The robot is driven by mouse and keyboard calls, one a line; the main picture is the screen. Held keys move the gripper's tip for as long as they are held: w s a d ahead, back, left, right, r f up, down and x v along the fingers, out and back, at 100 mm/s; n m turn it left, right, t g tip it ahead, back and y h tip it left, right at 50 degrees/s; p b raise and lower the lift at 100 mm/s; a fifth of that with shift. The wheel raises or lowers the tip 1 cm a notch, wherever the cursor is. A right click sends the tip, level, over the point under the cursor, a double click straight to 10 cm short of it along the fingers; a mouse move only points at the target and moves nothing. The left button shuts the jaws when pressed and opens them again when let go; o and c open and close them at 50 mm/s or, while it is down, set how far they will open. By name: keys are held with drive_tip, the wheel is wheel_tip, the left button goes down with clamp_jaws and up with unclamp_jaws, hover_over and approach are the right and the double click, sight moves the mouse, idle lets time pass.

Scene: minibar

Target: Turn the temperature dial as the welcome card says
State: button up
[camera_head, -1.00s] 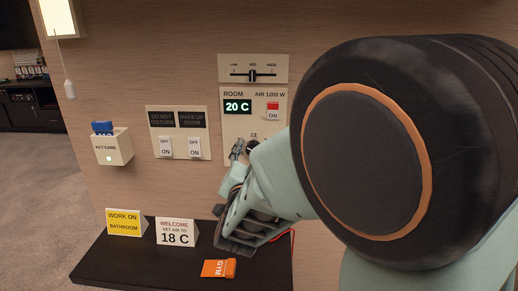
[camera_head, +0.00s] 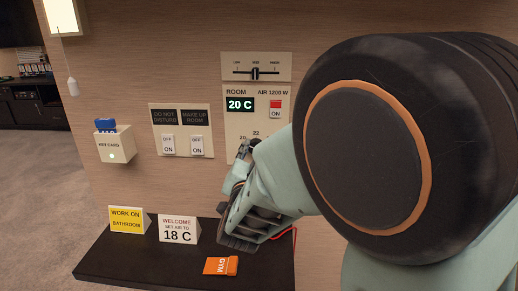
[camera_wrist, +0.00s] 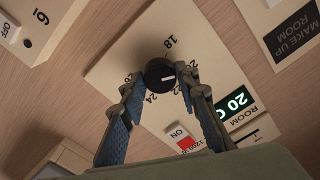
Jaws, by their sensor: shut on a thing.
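The black round temperature dial (camera_wrist: 159,74) is on the cream room panel (camera_wrist: 120,72), with printed numbers around it, 18 and 24 among them. Its white mark points to the right in the wrist view. My gripper (camera_wrist: 160,80) is shut on the dial, one finger on each side. In the head view my gripper (camera_head: 244,150) hides most of the dial. The green display (camera_head: 240,104) reads 20 C. It also shows in the wrist view (camera_wrist: 237,99). The white welcome card (camera_head: 178,230) reads "SET AIR TO 18 C" and stands on the black shelf (camera_head: 130,262).
A slider (camera_head: 255,72) sits above the panel, and a red-marked switch (camera_head: 275,109) is right of the display. Two switches (camera_head: 182,144) and a key card holder (camera_head: 115,147) are to the left. A yellow card (camera_head: 126,219) and an orange GYM tag (camera_head: 220,266) rest on the shelf.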

drive_tip(key=n+p, duration=0.3)
drive_tip(key=n, duration=0.8)
idle(0.3)
drive_tip(key=shift+n, duration=0.3)
drive_tip(key=o, duration=1.1)
drive_tip(key=shift+s, duration=0.1)
drive_tip(key=s, duration=0.7)
drive_tip(key=shift+s+a, duration=0.15)
drive_tip(key=shift+s, duration=0.05)
